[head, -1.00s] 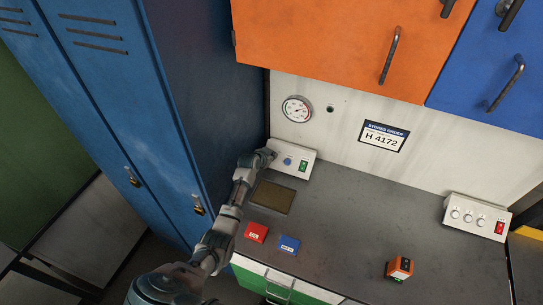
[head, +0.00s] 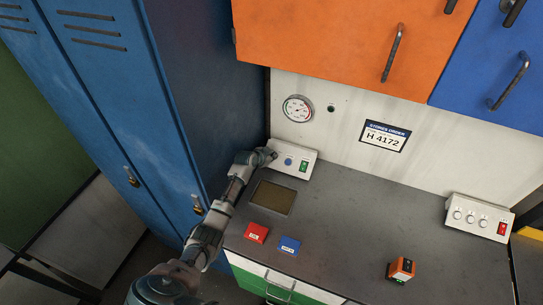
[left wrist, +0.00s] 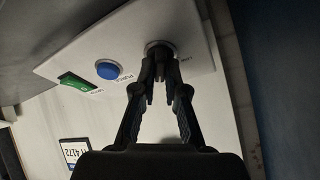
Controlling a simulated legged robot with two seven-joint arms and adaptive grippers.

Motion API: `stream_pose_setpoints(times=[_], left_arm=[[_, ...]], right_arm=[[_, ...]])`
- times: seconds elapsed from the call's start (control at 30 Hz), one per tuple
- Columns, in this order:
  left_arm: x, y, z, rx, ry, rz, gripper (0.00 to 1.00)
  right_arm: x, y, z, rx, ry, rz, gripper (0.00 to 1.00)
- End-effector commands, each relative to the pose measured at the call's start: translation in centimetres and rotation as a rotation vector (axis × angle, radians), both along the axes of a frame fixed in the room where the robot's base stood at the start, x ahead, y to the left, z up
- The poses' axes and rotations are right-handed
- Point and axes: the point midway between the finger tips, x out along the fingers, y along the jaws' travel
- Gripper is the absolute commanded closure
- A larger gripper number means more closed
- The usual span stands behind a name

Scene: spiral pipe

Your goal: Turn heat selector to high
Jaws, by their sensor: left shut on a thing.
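The white control box (head: 306,159) stands at the back left of the counter, against the wall. It carries a round selector knob (left wrist: 160,46), a blue button (left wrist: 108,69) and a green switch (left wrist: 80,84). My left gripper (left wrist: 160,72) is shut on the selector knob, with its fingertips on either side. In the head view my left gripper (head: 268,156) covers the knob at the box's left end. The fingers hide most of the knob, and I cannot read its setting. My right gripper is not in view.
A dark plate (head: 272,198), a red block (head: 256,233) and a blue block (head: 289,245) lie in front of the box. An orange block (head: 401,269) and a second control box (head: 478,217) are farther right. A blue locker (head: 180,110) stands close on the left.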

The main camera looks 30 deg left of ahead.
Motion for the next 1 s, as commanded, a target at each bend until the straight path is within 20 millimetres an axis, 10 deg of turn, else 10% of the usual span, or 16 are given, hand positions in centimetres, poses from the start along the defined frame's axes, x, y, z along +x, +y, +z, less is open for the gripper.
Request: stream_pose_setpoints(times=[0.1, 0.57, 1.0], left_arm=[[0.1, -0.1, 0.2, -0.001, -0.006, 0.0, 0.64], [-0.5, 0.1, 0.4, 0.001, -0.001, 0.0, 0.64], [-5.1, 0.8, 4.1, 0.001, -0.001, 0.0, 0.64]], right_arm=[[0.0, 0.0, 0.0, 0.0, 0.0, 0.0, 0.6], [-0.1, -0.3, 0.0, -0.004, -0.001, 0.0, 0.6], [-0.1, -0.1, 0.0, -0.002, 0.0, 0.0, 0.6]])
